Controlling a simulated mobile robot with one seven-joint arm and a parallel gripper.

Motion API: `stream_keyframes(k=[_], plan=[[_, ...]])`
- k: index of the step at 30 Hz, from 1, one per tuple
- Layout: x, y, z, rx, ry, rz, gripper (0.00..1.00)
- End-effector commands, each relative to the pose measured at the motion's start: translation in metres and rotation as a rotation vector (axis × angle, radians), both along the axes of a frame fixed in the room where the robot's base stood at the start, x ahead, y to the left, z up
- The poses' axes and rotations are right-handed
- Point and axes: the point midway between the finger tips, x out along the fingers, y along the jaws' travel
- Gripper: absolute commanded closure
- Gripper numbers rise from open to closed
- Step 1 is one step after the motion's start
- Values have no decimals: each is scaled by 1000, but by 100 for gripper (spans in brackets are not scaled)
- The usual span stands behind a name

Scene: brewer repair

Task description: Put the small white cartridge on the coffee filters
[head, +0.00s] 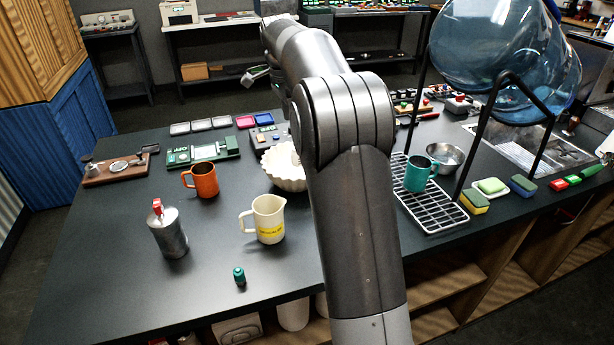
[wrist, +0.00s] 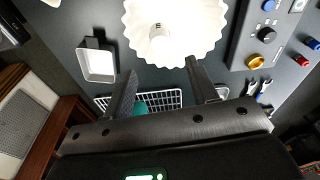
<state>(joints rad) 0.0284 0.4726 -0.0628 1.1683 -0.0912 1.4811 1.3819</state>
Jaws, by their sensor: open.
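The coffee filters (head: 280,170) are a white fluted stack on the dark counter, partly hidden behind my arm in the head view. In the wrist view the filters (wrist: 205,22) fill the top middle. A small white cartridge (wrist: 160,42) with dark marks on its end sits within the filters' outline, appearing to rest on them. My gripper (wrist: 160,68) is open and empty, its two fingers apart and pointing toward the filters' near edge. The cartridge lies beyond the fingertips, apart from both fingers. The gripper is not clearly visible in the head view.
A cream pitcher (head: 268,222), an orange mug (head: 203,181), a metal canister (head: 168,235) and a small teal bottle (head: 239,276) stand left of my arm. A wire rack (head: 436,212) with a teal mug (head: 416,174) is at right. A knobbed panel (wrist: 250,55) lies beside the filters.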

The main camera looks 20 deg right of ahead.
Motion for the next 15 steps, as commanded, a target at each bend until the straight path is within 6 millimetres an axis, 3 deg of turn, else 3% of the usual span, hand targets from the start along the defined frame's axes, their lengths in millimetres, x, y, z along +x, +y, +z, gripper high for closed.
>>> stream_keyframes(k=[5, 15], plan=[[-20, 4, 14, 6, -20, 73, 47], [-124, 25, 49, 4, -111, 472, 47]])
